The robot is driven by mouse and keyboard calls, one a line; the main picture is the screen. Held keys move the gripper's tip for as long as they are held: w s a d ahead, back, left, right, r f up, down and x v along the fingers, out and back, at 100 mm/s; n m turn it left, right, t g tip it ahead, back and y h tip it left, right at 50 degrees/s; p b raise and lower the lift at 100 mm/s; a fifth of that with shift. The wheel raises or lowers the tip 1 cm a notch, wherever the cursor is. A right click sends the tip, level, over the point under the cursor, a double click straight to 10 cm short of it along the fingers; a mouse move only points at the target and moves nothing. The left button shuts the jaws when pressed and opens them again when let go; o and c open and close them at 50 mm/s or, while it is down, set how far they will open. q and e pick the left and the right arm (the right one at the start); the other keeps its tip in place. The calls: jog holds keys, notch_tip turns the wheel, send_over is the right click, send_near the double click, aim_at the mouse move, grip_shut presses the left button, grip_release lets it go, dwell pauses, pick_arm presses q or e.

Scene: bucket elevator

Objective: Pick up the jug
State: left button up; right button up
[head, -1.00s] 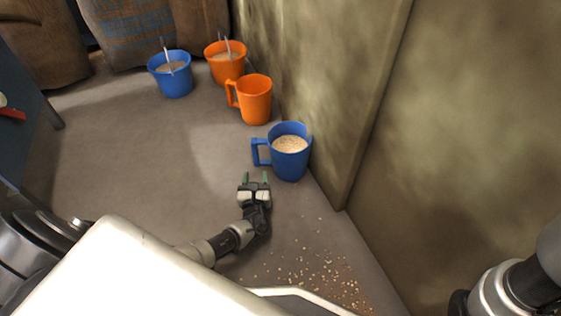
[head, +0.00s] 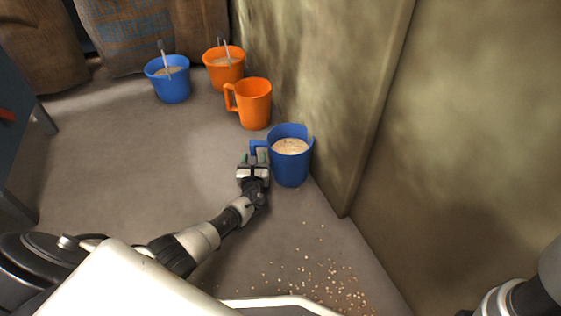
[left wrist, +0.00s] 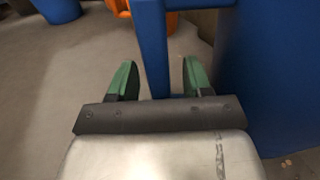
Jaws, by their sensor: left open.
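A blue jug (head: 290,168) filled with grainy tan material stands upright on the floor against the wall. Its handle (head: 258,147) points left. An orange jug (head: 254,104) stands behind it, also with its handle to the left. My left gripper (head: 254,157) is open at the blue jug's handle. In the left wrist view the blue handle (left wrist: 153,50) runs down between the two green fingertips (left wrist: 158,75), with a gap on either side, and the jug's body (left wrist: 270,75) is on the right. My right gripper is out of view; only part of that arm shows at the lower right.
A blue bucket (head: 170,84) and an orange bucket (head: 224,70) stand at the back, near sacks (head: 125,35). The wall (head: 350,120) is close on the jug's right. Spilled grain (head: 325,283) lies on the floor in front. Floor to the left is clear.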

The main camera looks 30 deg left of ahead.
pick_arm(q)
grip_shut()
dwell(1.1)
jog(key=shift+r, duration=0.15)
